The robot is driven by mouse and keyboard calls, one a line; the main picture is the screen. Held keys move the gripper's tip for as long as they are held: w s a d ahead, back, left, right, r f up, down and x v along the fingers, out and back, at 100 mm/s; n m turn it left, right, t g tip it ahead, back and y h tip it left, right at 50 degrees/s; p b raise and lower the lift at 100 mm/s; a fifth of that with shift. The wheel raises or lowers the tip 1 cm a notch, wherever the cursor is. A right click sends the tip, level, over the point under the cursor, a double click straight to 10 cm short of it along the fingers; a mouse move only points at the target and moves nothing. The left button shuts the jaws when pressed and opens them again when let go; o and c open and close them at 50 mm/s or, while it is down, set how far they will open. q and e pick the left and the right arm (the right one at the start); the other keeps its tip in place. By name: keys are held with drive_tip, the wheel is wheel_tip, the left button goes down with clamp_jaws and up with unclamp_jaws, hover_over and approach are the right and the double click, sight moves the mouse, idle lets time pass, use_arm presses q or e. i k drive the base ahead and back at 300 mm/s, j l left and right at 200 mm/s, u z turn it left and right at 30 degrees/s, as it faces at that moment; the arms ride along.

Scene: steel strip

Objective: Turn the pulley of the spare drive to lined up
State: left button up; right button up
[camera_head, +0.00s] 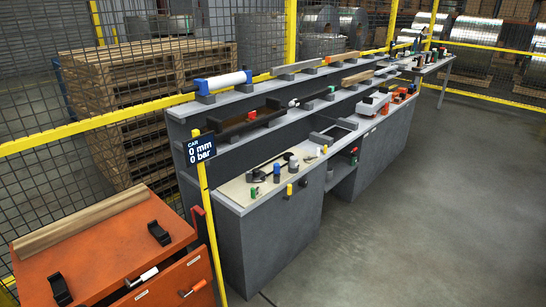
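I cannot pick out the spare drive or its pulley for certain; the parts on the long grey bench (240,248) are small at this distance. A blue and white cylinder (222,81) lies on the bench's top shelf at its near end. A dark trough-like part (243,122) sits on the shelf below. A beige mat (245,184) on the lowest surface carries a black curved tool (272,166) and several small coloured pegs. Neither of my grippers shows in this view.
An orange cabinet (105,250) with a wooden bar (82,222) and black clamps stands at the lower left. A yellow post (212,235) carries a display (200,150) reading 0 mm, 0 bar. Mesh fencing runs behind. The floor (430,200) at right is clear.

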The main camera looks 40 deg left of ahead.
sight(257, 175)
drive_tip(key=i+u, duration=0.35)
drive_tip(key=u, duration=0.15)
drive_tip(key=i+l+u, duration=0.15)
drive_tip(key=i+u, duration=0.3)
drive_tip(key=i+l+u, duration=0.25)
drive_tip(key=u, duration=0.25)
drive_tip(key=i+l+u, duration=0.25)
drive_tip(key=u, duration=0.25)
drive_tip(key=l, duration=0.1)
